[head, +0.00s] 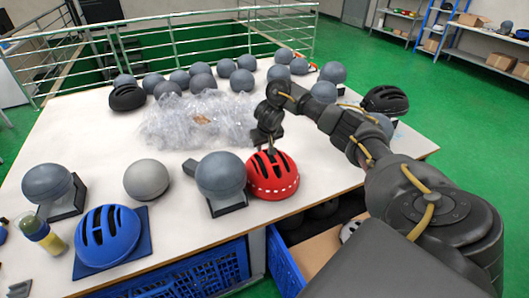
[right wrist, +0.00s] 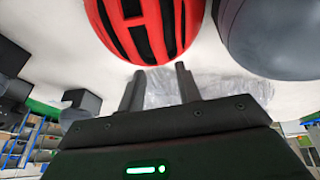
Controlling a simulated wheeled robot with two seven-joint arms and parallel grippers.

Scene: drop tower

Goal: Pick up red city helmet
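The red helmet (head: 273,175), with black vent slots, sits near the front edge of the white table, right of a grey headform. My right gripper (head: 270,146) is directly behind and over its top edge in the head view, pointing down. In the right wrist view the red helmet (right wrist: 146,28) fills the top middle. The two fingers of my right gripper (right wrist: 160,69) stand apart there with nothing between them. Their tips are close to the helmet's edge; I cannot tell if they touch it. My left gripper is not in view.
A grey headform on a stand (head: 220,176) is close left of the red helmet. A blue helmet (head: 107,235) lies front left. Crumpled clear plastic (head: 195,122) covers the table's middle. Several grey spheres stand behind, with black helmets (head: 385,100). A blue crate (head: 284,262) is below the edge.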

